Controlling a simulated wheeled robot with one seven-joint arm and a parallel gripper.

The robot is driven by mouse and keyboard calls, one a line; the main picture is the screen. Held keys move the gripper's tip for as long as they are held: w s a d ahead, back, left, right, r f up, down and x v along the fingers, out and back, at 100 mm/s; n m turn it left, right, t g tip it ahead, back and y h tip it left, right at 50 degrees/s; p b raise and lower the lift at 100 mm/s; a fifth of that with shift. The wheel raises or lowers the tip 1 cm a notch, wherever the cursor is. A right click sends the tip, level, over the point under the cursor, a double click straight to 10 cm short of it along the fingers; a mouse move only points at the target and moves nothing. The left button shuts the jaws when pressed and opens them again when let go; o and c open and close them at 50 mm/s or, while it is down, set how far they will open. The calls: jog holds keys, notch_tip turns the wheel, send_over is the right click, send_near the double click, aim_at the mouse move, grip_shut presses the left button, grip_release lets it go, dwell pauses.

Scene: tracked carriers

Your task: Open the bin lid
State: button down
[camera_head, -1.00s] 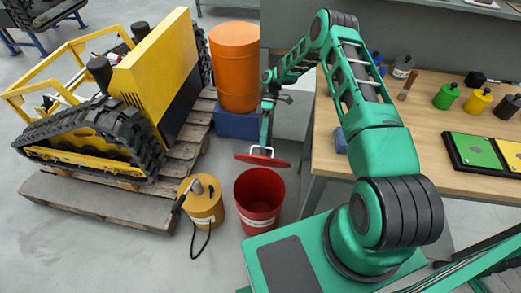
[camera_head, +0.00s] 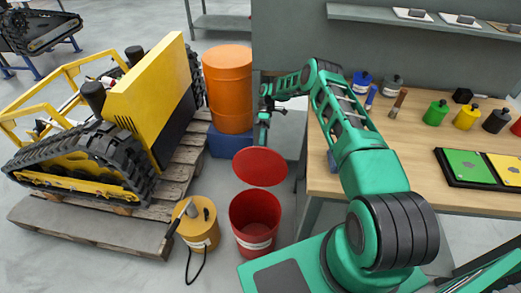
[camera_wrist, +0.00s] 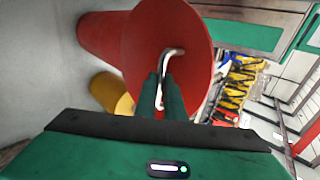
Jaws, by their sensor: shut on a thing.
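The red bin (camera_head: 251,238) stands on the floor with its dark inside in view. Its round red lid (camera_head: 260,167) is raised steeply at the back of the rim, its plain face toward the head camera. In the wrist view the lid (camera_wrist: 150,35) carries a bent metal handle (camera_wrist: 168,57), and the bin body (camera_wrist: 97,38) is behind it. My gripper (camera_wrist: 163,88) is shut on this handle. In the head view the lid hides the fingertips and the handle.
A yellow canister (camera_head: 198,224) stands close left of the bin. An orange drum (camera_head: 228,90) on a blue base stands behind. A tracked yellow machine (camera_head: 150,95) rests on a pallet at left. A wooden workbench (camera_head: 410,135) with bottles is at right.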

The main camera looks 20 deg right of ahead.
jog(key=shift+s+f, duration=0.25)
jog(key=shift+f, duration=0.05)
jog(key=c, duration=1.8)
grip_release()
jog(key=shift+a, duration=0.1)
jog(key=shift+c, duration=0.2)
jog(key=shift+w+r, duration=0.2)
jog(key=shift+r, duration=0.55)
notch_tip(320, 180, up, 3)
jog(key=shift+w+f, duration=0.1)
jog(key=s+a+r, duration=0.5)
jog(key=a+r, duration=0.2)
jog(key=a, duration=0.3)
jog(key=shift+s+a, duration=0.15)
jog(key=shift+s, duration=0.1)
